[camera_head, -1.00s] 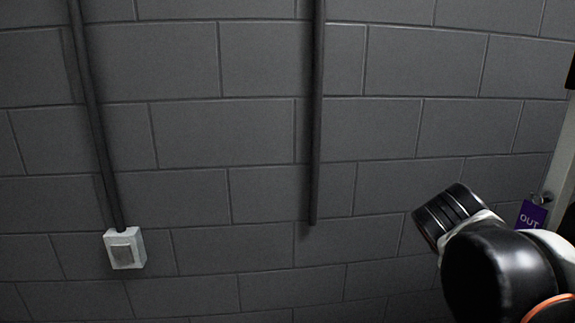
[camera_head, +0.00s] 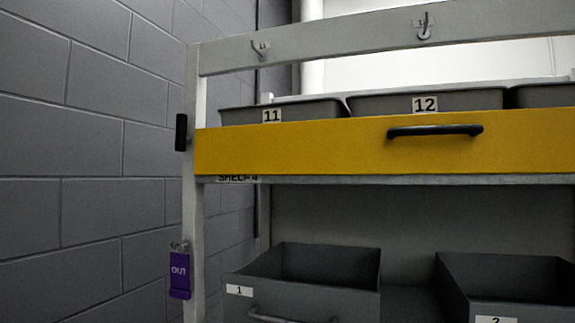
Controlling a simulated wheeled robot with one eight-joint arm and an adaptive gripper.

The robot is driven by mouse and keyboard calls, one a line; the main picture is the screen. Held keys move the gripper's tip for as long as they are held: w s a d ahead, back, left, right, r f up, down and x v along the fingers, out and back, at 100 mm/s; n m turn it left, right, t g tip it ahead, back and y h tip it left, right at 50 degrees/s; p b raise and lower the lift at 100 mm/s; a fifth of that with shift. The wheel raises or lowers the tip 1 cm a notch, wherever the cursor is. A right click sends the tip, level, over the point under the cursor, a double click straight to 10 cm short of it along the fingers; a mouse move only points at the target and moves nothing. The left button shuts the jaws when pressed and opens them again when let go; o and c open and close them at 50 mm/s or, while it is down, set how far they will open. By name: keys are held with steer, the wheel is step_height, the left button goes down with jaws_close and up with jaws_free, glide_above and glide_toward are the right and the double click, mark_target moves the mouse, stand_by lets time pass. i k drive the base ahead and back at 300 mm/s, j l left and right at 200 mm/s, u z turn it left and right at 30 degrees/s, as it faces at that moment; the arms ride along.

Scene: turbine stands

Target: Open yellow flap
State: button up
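The yellow flap (camera_head: 310,150) is a long flat panel across the upper part of a grey shelf stand. It stands upright along the shelf front, below the rims of grey bins 11 (camera_head: 300,110) and 12 (camera_head: 460,100), and hides their lower parts. A black bar handle (camera_head: 435,131) is fixed on the flap, right of the picture's middle. The flap's right end runs out of the picture. My gripper is not in view.
The stand's left post (camera_head: 195,220) carries a black block (camera_head: 181,132) and a purple OUT tag (camera_head: 179,277). Hooks (camera_head: 424,27) hang on the top rail. Open grey bins (camera_head: 305,265) sit below the flap. A grey block wall (camera_head: 80,150) is at left.

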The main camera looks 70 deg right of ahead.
mark_target(539, 140)
steer(key=z, duration=3.1)
